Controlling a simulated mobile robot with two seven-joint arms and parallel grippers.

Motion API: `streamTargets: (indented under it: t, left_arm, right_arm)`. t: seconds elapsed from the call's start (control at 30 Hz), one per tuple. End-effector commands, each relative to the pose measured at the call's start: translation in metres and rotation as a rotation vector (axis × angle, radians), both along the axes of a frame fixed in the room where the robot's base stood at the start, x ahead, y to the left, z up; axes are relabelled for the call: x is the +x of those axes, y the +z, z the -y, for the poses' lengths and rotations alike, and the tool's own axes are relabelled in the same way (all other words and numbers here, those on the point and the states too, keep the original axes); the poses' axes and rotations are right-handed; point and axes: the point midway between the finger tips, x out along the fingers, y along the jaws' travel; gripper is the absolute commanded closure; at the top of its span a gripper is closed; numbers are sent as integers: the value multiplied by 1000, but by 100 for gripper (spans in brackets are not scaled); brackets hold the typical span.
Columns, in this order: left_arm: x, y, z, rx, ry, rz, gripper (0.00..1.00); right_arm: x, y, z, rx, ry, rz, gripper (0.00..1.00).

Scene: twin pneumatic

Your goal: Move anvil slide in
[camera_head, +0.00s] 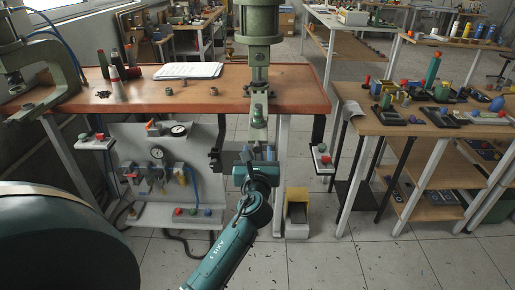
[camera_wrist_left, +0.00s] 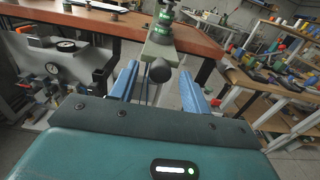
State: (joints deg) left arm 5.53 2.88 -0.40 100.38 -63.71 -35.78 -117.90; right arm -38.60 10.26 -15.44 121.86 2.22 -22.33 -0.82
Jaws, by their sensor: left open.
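The anvil slide (camera_head: 258,132) is a pale grey-green bar sticking out over the front edge of the wooden bench, below the green press (camera_head: 259,22). In the left wrist view the slide (camera_wrist_left: 160,53) points toward me and ends in a dark round knob (camera_wrist_left: 160,71). My left gripper (camera_head: 259,153) is in front of the slide's near end. Its two blue fingers (camera_wrist_left: 159,73) are apart, one on each side of the knob in the picture, with visible gaps. I cannot tell whether the fingertips reach past the knob. My right gripper is not in view.
The bench (camera_head: 215,95) carries papers (camera_head: 188,71) and small metal parts. A gauge panel (camera_head: 165,150) hangs below it at left. A red-and-green button box (camera_head: 323,159) is at right. A cluttered table (camera_head: 400,125) is farther right.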

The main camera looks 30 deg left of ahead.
Motion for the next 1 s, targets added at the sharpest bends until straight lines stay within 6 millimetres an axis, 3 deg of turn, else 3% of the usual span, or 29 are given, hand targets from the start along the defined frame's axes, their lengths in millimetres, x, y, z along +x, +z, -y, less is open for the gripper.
streamTargets:
  t: [0.2,0.53,1.0]
  left_arm:
    - [19,0,-12,1,0,0,53]
    - [22,0,-14,1,-1,0,53]
    - [22,0,-13,0,-1,0,90]
  right_arm:
    - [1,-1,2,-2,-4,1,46]
    - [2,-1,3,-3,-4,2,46]
    - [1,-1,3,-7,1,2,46]
